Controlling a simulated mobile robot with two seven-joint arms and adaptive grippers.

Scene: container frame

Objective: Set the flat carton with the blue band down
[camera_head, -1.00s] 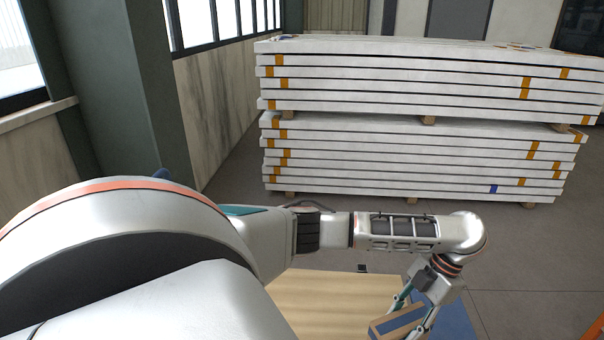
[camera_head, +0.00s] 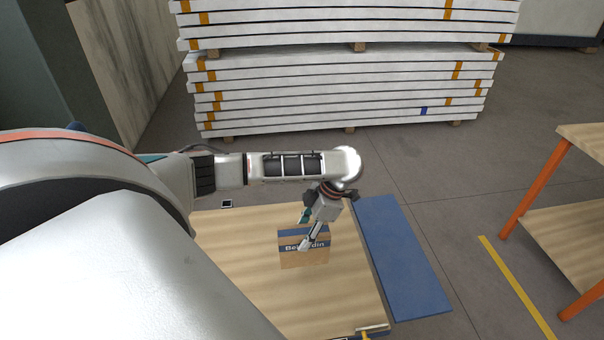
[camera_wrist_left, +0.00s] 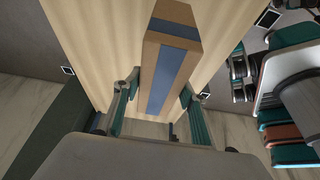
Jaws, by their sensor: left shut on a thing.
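The flat carton with the blue band (camera_head: 291,260) is brown, with white lettering on the band. In the head view it is over the pale wooden tabletop (camera_head: 240,265), standing on a narrow side. My left gripper (camera_head: 311,238) comes down on it from above and is shut on it, one finger across the near face. In the left wrist view the carton (camera_wrist_left: 168,75) lies between the two fingers of the left gripper (camera_wrist_left: 159,98). I cannot tell whether its lower edge touches the wood. My right gripper is not in view.
A blue panel (camera_head: 405,260) lies along the tabletop's right side. A table with orange legs (camera_head: 532,190) stands at the right. A stack of white boards (camera_head: 340,95) is behind. Bare wood shows around the carton.

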